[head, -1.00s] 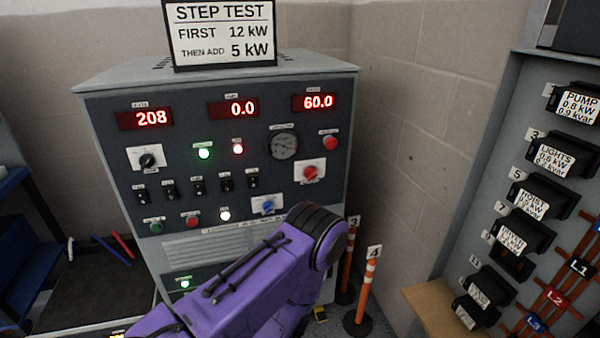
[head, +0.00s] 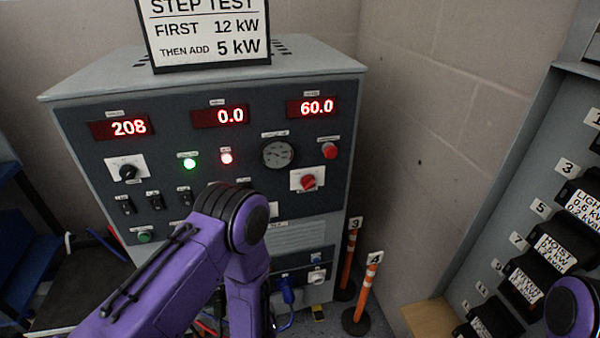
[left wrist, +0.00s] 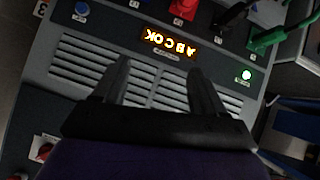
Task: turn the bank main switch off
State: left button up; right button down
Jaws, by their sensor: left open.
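The load bank (head: 90,235) is a grey cabinet with a dark front panel. A red rotary switch on a white plate (head: 308,182) sits on the panel's right, and a black rotary switch on a white plate (head: 127,172) on its left. Labels are too small to tell which is the bank main switch. A red knob (left wrist: 45,150) shows at lower left in the left wrist view. My left gripper (left wrist: 158,70) is open and empty in front of the vent slats (left wrist: 75,75). In the head view my left arm hides it and the panel's lower middle. My right gripper is out of view.
A blue plug (head: 287,290) hangs low on the cabinet. Several coloured connectors, including a red one (left wrist: 183,8), line the wrist view's top. Orange posts (head: 365,290) stand right of the cabinet. A breaker panel (head: 480,250) is at right.

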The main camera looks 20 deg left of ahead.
pick_arm(q)
jog(key=w+d+r+n+t+y+p, duration=0.1)
jog(key=w+d+r+t, duration=0.1)
jog(key=w+r, duration=0.3)
jog(key=w+d+r+n+t+p, duration=0.1)
jog(key=w+d+r, duration=0.2)
jog(key=w+r, duration=0.15)
jog(key=n+t+y+p, duration=0.3)
jog(key=n+y+p, duration=0.1)
jog(key=n+p, duration=0.15)
send_near(310, 186)
jog(key=p+x, duration=0.1)
jog(key=x, duration=0.8)
jog(key=shift+w, duration=0.15)
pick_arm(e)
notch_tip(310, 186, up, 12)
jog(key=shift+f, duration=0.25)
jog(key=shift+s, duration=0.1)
